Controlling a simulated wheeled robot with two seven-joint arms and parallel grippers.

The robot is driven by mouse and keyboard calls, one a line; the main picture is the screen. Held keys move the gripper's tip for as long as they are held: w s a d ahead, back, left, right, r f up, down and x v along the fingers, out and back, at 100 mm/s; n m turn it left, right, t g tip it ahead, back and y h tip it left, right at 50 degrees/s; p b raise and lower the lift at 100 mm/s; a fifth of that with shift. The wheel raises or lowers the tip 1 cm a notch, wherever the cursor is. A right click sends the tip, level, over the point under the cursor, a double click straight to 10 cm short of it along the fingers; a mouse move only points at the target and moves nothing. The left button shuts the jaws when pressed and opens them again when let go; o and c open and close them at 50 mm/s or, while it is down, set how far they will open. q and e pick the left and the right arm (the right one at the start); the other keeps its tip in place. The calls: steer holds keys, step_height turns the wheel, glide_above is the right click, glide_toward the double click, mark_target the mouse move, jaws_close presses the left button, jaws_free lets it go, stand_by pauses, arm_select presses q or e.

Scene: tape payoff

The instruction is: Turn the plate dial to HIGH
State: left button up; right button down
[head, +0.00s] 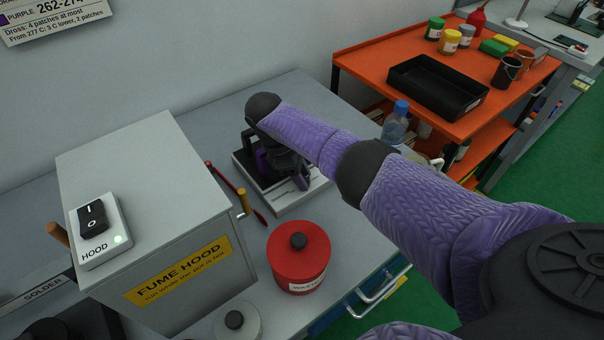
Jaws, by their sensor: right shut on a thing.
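The plate (275,205), a low white unit with a dark top, sits on the grey bench behind the red canister. My right arm reaches over it from the right. My right gripper (301,184) is down at the plate's front right and is shut on what appears to be the plate dial. The dial itself is hidden by the gripper, so its setting cannot be read. My left gripper is not in view.
The fume hood (150,185) stands left of the plate, with a switch box (100,232) on top. A red lidded canister (299,258) stands in front. A red-handled tool (225,182) lies between hood and plate. An orange cart (510,105) holds a black tray (437,88).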

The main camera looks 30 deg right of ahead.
steer(key=c, duration=0.7)
jaws_free()
steer(key=shift+o, duration=0.2)
steer(key=p+v, duration=0.1)
steer(key=v, duration=0.8)
steer(key=shift+w+r, duration=0.2)
steer(key=shift+r, duration=0.2)
steer(key=shift+a, duration=0.1)
